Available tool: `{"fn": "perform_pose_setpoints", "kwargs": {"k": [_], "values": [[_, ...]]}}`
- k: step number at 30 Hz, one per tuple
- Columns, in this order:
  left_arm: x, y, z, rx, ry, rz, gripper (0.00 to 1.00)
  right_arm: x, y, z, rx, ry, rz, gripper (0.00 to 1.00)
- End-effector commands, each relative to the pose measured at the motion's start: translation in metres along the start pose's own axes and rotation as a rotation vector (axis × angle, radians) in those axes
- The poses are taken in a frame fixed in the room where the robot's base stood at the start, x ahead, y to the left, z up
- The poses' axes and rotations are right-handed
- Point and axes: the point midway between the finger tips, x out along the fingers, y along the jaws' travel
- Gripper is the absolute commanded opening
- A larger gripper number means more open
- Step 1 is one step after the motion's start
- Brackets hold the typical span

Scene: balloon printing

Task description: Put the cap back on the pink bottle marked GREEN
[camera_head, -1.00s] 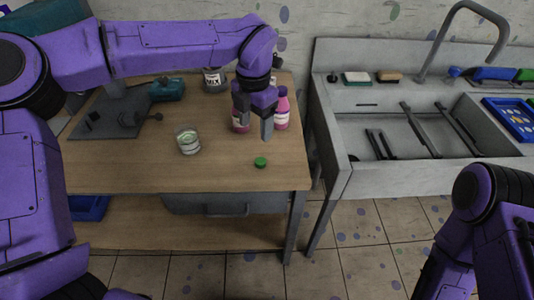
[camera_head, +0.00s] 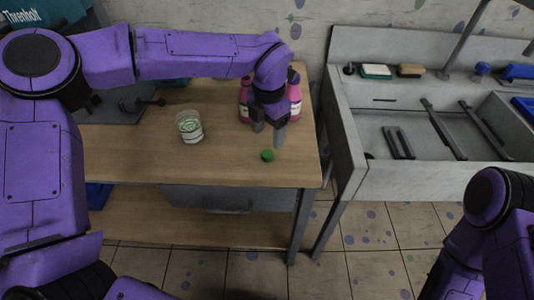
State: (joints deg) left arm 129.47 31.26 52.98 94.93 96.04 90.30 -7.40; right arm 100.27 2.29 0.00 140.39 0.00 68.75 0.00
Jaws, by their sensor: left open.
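The green cap (camera_head: 267,155) lies on the wooden table (camera_head: 225,165) near its front right. My left gripper (camera_head: 268,140) is open and empty, pointing down just behind and above the cap. Two pink bottles stand behind the gripper: one pink bottle (camera_head: 244,98) on the left and another pink bottle (camera_head: 295,95) on the right with a dark cap. The gripper hides part of both, and I cannot read which is marked GREEN. My right arm shows at the lower right, but its gripper is out of view.
A glass jar (camera_head: 190,127) with greenish contents stands left of the cap. A grey sink (camera_head: 362,140) with dark tools adjoins the table on the right. The table front between jar and cap is clear.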

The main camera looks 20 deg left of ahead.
Motion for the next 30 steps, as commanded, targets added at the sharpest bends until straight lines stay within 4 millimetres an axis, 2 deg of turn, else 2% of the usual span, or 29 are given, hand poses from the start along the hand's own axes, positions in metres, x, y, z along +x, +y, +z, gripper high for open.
{"fn": "perform_pose_setpoints", "kwargs": {"k": [4,14,22,25,30], "values": [[0.013,0.001,-0.001,-0.001,-0.001,0.0,0.66,-0.001,0.0,-0.001,0.0,0.0,0.0,0.43],[0.017,0.001,-0.002,-0.002,0.0,-0.001,0.66,-0.003,0.0,-0.001,0.0,0.0,0.0,0.43],[0.059,-0.001,-0.005,-0.003,0.002,-0.002,0.66,-0.012,0.001,-0.005,0.0,0.0,0.0,0.43],[0.066,-0.001,-0.005,-0.002,0.0,-0.001,0.66,-0.012,0.001,-0.005,0.0,0.0,0.0,0.43],[0.067,0.0,-0.005,-0.003,-0.001,-0.001,0.66,-0.011,0.001,-0.005,0.0,0.0,0.0,0.43]]}}
